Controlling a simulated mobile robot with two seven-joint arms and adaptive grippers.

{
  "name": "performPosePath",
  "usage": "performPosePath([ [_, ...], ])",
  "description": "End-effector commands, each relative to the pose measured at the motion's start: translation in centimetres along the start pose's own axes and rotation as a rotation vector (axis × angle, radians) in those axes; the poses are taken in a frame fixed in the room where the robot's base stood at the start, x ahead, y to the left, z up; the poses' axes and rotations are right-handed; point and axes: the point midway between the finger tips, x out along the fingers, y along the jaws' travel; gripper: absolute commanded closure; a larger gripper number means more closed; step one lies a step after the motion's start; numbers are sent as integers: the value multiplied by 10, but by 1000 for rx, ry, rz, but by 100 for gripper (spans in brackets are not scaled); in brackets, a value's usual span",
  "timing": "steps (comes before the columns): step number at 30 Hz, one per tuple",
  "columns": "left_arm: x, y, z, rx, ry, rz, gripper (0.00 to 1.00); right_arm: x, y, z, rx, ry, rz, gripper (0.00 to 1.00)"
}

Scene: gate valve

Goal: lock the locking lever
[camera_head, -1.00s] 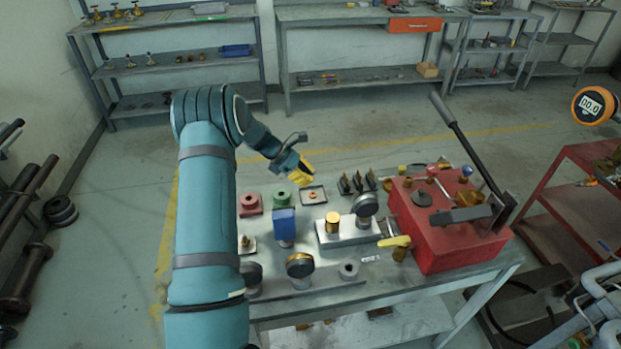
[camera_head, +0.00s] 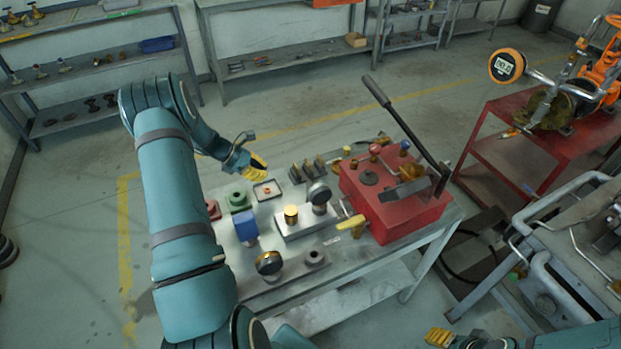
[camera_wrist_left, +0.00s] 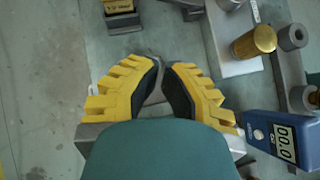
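In the head view, a red box (camera_head: 393,203) on the workbench carries a long black-handled lever (camera_head: 407,126) that leans up and left. A yellow-handled lever (camera_head: 351,223) sits at the box's front left. I cannot tell which is the locking lever. My left gripper (camera_head: 258,165) hangs over the bench's far left side, left of the box and apart from both levers. In the left wrist view its yellow fingers (camera_wrist_left: 161,68) hold nothing, with a narrow gap between the tips. My right gripper (camera_head: 440,337) is partly visible at the bottom edge; its opening cannot be seen.
The bench (camera_head: 335,262) holds a blue gauge block (camera_head: 246,227), a green block (camera_head: 239,201), a brass cylinder (camera_head: 291,215) and round gauges. An orange valve assembly (camera_head: 600,72) stands on a red cart (camera_head: 520,157) at right. Pipes (camera_head: 560,255) crowd the lower right.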

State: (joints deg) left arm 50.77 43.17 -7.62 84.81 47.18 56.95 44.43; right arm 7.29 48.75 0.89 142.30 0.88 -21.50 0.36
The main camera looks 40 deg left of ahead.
Motion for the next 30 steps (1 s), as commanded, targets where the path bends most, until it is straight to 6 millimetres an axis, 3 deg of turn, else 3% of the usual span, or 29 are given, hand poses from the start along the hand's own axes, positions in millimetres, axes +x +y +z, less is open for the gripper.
performPosePath([
  [14, 7, 0, -1, -2, -1, 0, 100, 0, 0, 0, 0, 0, 0, 48],
  [30, 103, -1, -2, -2, 0, -1, 100, 4, 2, 2, -2, -5, -1, 48],
])
